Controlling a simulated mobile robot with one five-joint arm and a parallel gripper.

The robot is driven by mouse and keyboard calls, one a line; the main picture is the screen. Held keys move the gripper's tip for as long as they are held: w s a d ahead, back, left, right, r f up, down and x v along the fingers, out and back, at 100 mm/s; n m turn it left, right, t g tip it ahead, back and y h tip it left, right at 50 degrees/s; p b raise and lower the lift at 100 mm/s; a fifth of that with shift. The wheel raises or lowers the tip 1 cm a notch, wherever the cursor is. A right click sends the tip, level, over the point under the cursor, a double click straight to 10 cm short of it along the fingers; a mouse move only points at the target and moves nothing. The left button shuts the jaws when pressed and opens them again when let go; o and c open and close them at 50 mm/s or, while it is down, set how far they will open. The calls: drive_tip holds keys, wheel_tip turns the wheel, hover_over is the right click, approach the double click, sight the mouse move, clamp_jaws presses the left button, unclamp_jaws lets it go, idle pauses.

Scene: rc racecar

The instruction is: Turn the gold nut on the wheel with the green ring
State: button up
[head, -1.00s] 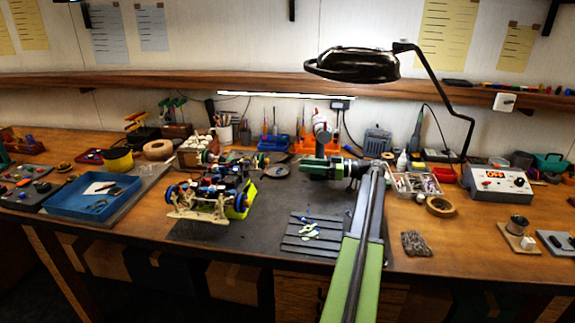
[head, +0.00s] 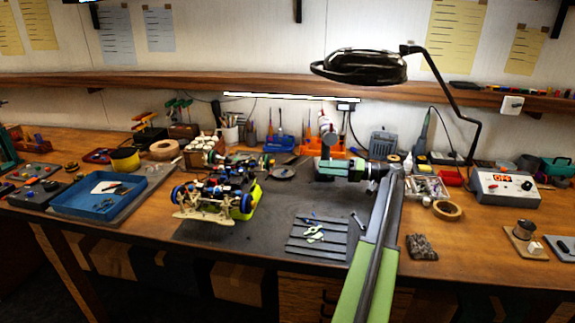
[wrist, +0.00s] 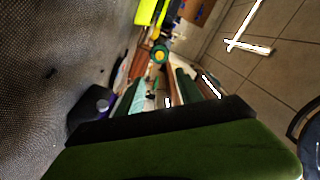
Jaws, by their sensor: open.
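The rc car (head: 218,190) stands on the dark mat, its blue-rimmed wheels and pale front bumper at the left and a yellow-green body side at the right. In the wrist view a round wheel with a green ring and gold centre (wrist: 159,54) shows above the middle, small and some way off.
A grooved tray (head: 318,252) with small parts lies on the mat's front right. A blue tray (head: 75,208) is at the left. A lamp (head: 358,68) hangs over the back right. A tape roll (head: 447,210) lies right of my arm. Bare mat lies between car and grooved tray.

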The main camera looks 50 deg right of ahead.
drive_tip(key=m, duration=1.9)
approach(272, 163)
drive_tip(key=d+x, duration=0.1)
drive_tip(key=x, duration=0.7)
drive_tip(key=shift+a+f, duration=0.1)
drive_tip(key=shift+f, duration=0.1)
clamp_jaws()
